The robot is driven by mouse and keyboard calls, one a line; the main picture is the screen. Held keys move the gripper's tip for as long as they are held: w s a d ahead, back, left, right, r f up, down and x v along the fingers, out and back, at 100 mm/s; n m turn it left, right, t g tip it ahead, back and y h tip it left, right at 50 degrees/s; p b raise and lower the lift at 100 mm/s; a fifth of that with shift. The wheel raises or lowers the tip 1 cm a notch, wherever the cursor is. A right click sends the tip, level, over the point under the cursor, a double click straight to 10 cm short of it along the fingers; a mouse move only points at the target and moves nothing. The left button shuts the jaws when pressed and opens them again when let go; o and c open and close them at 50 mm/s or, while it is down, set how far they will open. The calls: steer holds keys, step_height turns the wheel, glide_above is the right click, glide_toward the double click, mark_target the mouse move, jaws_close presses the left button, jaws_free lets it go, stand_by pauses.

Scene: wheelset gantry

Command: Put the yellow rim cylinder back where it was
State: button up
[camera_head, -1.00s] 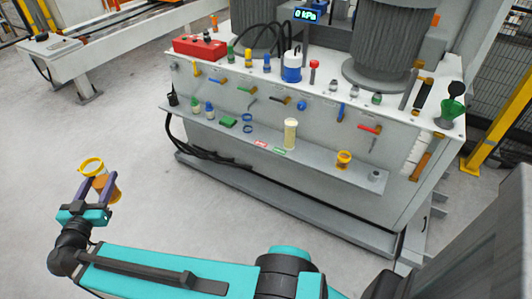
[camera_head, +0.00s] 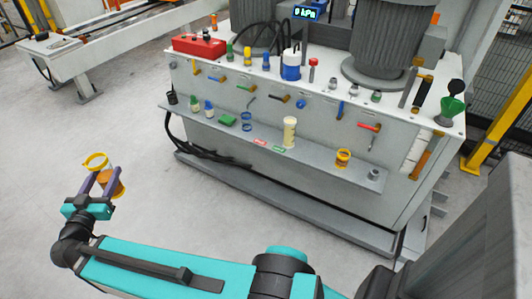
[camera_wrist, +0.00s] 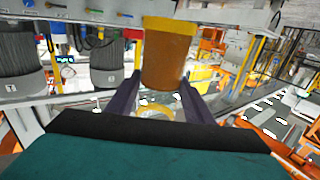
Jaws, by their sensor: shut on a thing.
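My gripper (camera_head: 105,180) is shut on an orange-brown cylinder with a yellow rim (camera_head: 113,186), at the lower left of the head view. The cylinder is tilted there and held over the floor, well apart from the bench. In the wrist view the yellow rim cylinder (camera_wrist: 168,57) sits between the two dark purple fingers, with a yellow ring at its top and another ring-shaped yellow part below it.
The shelf also holds a tall cream cylinder (camera_head: 290,132), blue rings (camera_head: 247,121), a green block (camera_head: 228,119) and several small bottles. Coloured handles stick out of the bench front above the shelf. A green funnel (camera_head: 452,106) stands at the right. Open floor lies between my gripper and the bench.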

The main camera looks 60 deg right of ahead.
steer(key=s+d+f+m+g+h+b, duration=0.1)
steer(key=s+d+f+m+g+b, duration=0.2)
steer(key=d, duration=0.9)
steer(key=s+d+f+m+g+h+b, duration=0.1)
steer(key=s+d+f+g+b, duration=0.25)
steer(key=d, duration=0.75)
steer(key=s+d+f+m+g+h+b, duration=0.1)
steer(key=s+d+f+m+g+b, duration=0.2)
steer(key=d, duration=0.9)
steer(key=s+d+f+m+g+b, duration=0.2)
steer(key=s+d+f+g+b, duration=0.2)
steer(key=s+d, duration=0.8)
steer(key=s+d+f+m+g+y+b, duration=0.1)
steer(key=s+d+f+g+b, duration=0.3)
steer(key=s+d, duration=0.8)
step_height(320, 180, down, 3)
steer(key=s+m, duration=0.1)
steer(key=s, duration=0.1)
steer(key=shift+s+d+m+b, duration=0.25)
steer(key=shift+s+m+b, duration=0.1)
steer(key=shift+s+m, duration=0.05)
steer(key=shift+d+r, duration=0.1)
steer(key=shift+d, duration=0.05)
steer(key=d+f, duration=0.1)
steer(key=d, duration=1.4)
steer(key=shift+d+f+b, duration=0.25)
steer(key=shift+d+b, duration=0.05)
steer(key=shift+d, duration=0.1)
steer(key=shift+f, duration=1.75)
